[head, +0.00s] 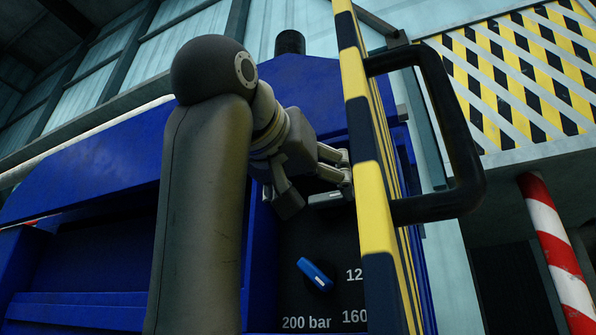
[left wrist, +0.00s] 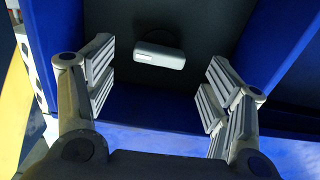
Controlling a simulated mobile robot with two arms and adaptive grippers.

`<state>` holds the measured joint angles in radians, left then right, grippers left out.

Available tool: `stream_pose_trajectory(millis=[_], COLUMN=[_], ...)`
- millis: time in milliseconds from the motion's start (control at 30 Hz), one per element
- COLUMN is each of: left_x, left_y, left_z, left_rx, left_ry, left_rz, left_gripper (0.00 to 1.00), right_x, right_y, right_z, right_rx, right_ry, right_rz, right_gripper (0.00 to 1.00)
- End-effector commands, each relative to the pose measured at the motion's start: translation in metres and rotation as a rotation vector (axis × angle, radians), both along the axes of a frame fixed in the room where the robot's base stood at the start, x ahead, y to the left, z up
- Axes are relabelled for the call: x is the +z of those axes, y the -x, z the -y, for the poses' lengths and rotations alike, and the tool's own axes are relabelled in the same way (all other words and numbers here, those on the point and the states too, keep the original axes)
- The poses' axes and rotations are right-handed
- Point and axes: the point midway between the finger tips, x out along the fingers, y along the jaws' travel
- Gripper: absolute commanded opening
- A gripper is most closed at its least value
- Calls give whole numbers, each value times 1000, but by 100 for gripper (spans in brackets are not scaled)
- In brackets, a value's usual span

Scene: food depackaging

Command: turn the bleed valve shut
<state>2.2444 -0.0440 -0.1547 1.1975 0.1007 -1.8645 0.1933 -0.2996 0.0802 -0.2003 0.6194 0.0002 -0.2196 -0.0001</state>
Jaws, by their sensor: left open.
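A grey bar-shaped knob, which I take to be the bleed valve (left wrist: 160,56), sits on a dark panel in the left wrist view. It has a small pale mark at its left end and lies nearly crosswise, slightly tilted. My left gripper (left wrist: 159,84) is open, with one finger on each side of the picture and the knob between and beyond them; neither finger touches it. In the head view my left gripper (head: 315,188) is in front of the upper panel, partly hidden by the striped door edge. My right gripper is not in view.
A blue knob (head: 315,275) with pressure markings sits lower on the dark panel (head: 290,243). A yellow-black striped door edge (head: 372,190) with a black handle (head: 455,130) stands close right of my gripper. Blue housing (head: 100,180) surrounds the panel.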

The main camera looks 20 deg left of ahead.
Motion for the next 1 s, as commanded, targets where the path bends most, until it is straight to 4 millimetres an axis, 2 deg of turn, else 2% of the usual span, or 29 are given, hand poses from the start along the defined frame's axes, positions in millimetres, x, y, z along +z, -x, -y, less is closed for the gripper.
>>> stream_pose_trajectory(millis=[33,133,300,633,1000], left_x=[1,1,5,2,-1], left_y=[14,40,52,66,67], left_z=[0,-1,-2,-2,-2], left_rx=[-1,-1,2,1,-1], left_ry=[0,-1,-2,-2,0], left_rz=[5,5,18,7,-3], left_gripper=[75,75,75,75,75], right_x=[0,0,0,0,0], right_y=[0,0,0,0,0], right_z=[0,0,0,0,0], right_rx=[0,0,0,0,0], right_ry=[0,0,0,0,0], right_rz=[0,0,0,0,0], right_gripper=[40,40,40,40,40])
